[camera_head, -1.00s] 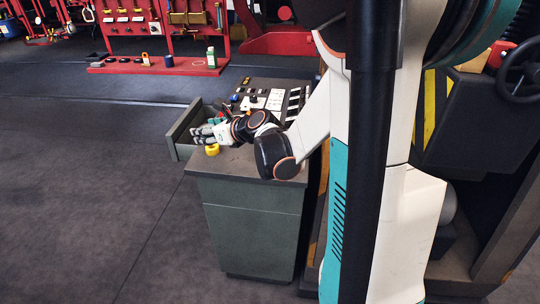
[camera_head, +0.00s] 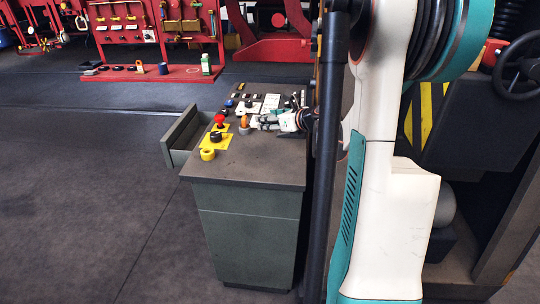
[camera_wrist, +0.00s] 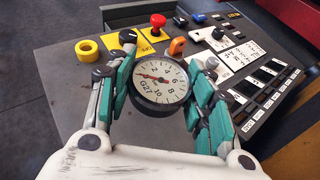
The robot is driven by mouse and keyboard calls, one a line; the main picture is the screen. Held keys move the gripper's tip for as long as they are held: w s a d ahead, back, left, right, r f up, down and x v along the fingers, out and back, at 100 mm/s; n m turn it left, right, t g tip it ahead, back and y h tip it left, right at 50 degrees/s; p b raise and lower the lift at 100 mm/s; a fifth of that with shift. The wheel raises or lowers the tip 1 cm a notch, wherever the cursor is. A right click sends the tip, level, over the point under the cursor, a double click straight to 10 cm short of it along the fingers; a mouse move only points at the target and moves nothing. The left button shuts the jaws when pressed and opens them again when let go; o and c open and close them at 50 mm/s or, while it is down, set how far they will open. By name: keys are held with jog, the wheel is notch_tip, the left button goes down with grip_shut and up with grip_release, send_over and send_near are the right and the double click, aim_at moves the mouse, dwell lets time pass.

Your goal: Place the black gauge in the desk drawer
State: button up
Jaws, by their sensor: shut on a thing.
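The black gauge (camera_wrist: 139,100) has a black rim and a white dial marked G27, with a red needle. In the wrist view it sits between the teal fingers of my gripper (camera_wrist: 160,76), which is shut on it, with its face toward the camera. In the head view my gripper (camera_head: 262,122) is over the desk top (camera_head: 255,162), right of the yellow-based controls; the gauge cannot be made out clearly there. The desk drawer (camera_head: 182,156) is pulled open at the desk's left side, left of my gripper. Its inside is mostly hidden.
A yellow ring (camera_wrist: 88,50) stands near the desk's left edge. A red button (camera_wrist: 158,21), a black knob (camera_wrist: 128,37) and an orange part (camera_wrist: 178,46) stand beyond the gauge. A switch panel (camera_wrist: 268,85) is at the right. The desk's near part is bare.

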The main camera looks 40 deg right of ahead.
notch_tip(320, 180, down, 12)
jog(key=b, duration=0.4)
jog(key=shift+f, duration=0.15)
jog(key=o, duration=1.2)
